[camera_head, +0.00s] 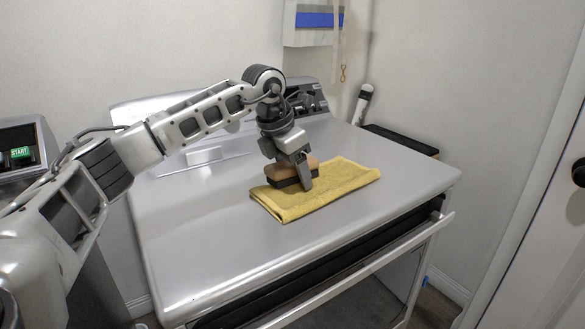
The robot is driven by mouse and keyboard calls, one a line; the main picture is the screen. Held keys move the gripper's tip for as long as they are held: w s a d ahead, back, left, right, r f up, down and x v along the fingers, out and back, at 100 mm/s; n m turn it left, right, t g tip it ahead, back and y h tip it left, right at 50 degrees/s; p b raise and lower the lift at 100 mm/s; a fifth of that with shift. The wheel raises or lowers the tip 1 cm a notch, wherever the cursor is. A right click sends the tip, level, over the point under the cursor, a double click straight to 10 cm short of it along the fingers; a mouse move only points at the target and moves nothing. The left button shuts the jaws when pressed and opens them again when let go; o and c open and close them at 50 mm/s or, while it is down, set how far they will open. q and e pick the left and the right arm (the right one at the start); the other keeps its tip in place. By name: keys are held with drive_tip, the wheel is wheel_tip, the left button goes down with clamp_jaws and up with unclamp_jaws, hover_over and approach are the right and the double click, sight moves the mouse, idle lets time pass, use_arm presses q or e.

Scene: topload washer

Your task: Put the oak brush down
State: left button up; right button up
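The oak brush (280,173) has a tan wooden top and a dark underside. It is at the left part of a folded yellow towel (340,178) on the grey washer top, and looks level and close to or on the cloth. My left gripper (299,179) points down at the brush, with one finger in front of its near side. The other finger is hidden, so I cannot tell whether the grip is closed on the brush. My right gripper is out of view.
The washer top (210,240) is bare around the towel, with the control panel (305,98) at its back. A white bottle (362,104) stands behind the right back corner, near a dark box (400,140). A handle bar (350,278) runs along the front. A door is at right.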

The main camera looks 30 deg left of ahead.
use_arm(q)
drive_tip(key=shift+s+d+f, duration=0.2)
drive_tip(key=shift+s+f, duration=0.05)
drive_tip(key=shift+f, duration=0.5)
drive_tip(key=w+p+v, duration=0.1)
drive_tip(key=v, duration=1.2)
drive_tip(key=shift+r, duration=0.4)
drive_tip(key=shift+w, duration=0.1)
